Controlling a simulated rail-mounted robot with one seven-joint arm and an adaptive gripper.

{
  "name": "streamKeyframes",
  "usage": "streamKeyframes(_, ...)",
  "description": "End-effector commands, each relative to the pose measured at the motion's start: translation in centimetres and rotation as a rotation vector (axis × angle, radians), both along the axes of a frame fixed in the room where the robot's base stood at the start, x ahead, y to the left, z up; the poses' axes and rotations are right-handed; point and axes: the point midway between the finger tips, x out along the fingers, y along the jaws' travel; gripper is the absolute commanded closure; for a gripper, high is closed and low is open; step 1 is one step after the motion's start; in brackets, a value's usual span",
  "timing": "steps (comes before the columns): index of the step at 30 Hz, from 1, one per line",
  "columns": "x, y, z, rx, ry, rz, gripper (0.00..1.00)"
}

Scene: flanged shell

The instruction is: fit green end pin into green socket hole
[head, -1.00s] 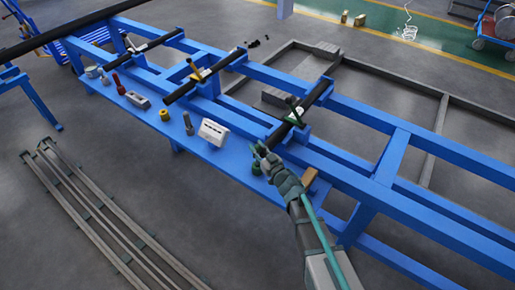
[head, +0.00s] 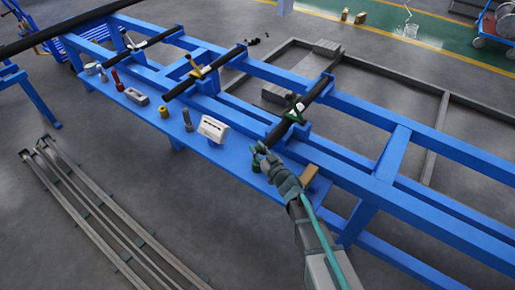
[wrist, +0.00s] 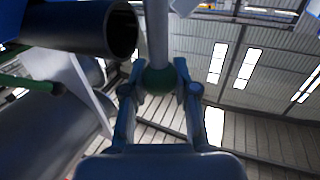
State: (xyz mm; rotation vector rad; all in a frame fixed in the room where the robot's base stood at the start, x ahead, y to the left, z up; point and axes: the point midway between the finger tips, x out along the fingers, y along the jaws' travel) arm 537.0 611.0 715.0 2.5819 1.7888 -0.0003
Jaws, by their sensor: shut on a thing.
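My gripper (wrist: 158,92) is shut on the green end pin (wrist: 160,80). Its green rounded part lies between the fingers, and a grey shaft (wrist: 156,35) runs up out of the wrist view. In the head view my gripper (head: 264,156) is over the near edge of the blue frame, with a small green part at its tip. The green-marked fitting (head: 294,110) with a white plate sits on a dark crossbar, above and right of my gripper and apart from it. I cannot make out the socket hole.
A dark tube's open end (wrist: 122,30) is left of the pin, with a pale bracket (wrist: 75,80) and a green rod (wrist: 25,83) below. A white labelled box (head: 213,130), a yellow ring (head: 163,111) and a red part (head: 116,80) stand on the blue shelf. A tan block (head: 310,173) is beside my arm.

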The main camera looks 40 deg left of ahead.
Motion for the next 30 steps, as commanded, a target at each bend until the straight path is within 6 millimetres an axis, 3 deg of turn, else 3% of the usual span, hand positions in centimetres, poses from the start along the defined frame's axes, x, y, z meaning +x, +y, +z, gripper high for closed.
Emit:
streamKeyframes(13,0.0,0.0,-1.08,0.001,0.0,0.0,1.0)
streamKeyframes(14,0.0,0.0,-1.01,0.001,0.0,0.0,0.68)
streamKeyframes(18,0.02,-0.02,-1.02,-0.001,0.0,-0.001,0.45)
streamKeyframes(30,-0.01,-0.29,-1.16,-0.003,0.002,-0.003,0.42)
